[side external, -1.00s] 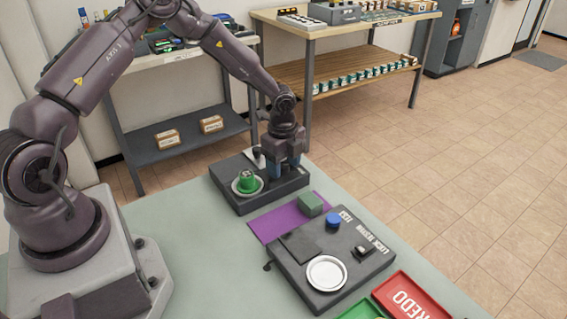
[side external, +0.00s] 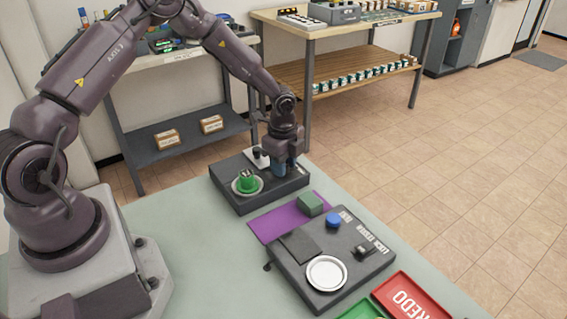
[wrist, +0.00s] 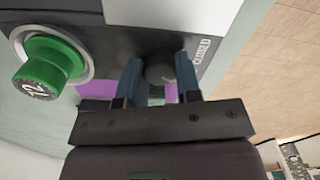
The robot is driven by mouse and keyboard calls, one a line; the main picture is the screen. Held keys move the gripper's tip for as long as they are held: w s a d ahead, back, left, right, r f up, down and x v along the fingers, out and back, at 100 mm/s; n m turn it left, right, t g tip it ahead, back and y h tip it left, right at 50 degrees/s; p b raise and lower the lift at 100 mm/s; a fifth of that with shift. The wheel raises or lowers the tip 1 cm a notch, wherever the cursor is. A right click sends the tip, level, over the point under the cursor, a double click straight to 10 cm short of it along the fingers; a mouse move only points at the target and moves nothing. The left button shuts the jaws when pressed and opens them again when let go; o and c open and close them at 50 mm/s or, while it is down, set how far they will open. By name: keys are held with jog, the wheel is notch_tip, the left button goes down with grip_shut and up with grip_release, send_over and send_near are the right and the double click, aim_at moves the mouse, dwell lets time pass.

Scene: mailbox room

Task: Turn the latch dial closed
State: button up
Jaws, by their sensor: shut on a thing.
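The dark latch box (side external: 240,205) sits on the far part of the pale green table. In the wrist view its top carries a dark round knob (wrist: 160,70), apparently the latch dial, with the word CLOSED (wrist: 202,51) to its right. My gripper (wrist: 158,62) is shut on this knob, with one blue-grey finger on each side. In the side view my gripper (side external: 284,168) points down at the box's right part and hides the knob. A green numbered knob (side external: 247,180) stands in a pale ring on the box, left of my gripper; it also shows in the wrist view (wrist: 52,62).
A purple mat (side external: 270,226) with a green block (side external: 311,204) lies nearer the camera. A red tray (side external: 412,297) is at the front right.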

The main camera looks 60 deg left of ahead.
jog(key=n, duration=1.2)
jog(key=shift+w+n, duration=0.1)
jog(key=shift+n, duration=0.2)
dwell(0.4)
jog(key=o, duration=0.9)
jog(key=shift+a, duration=0.1)
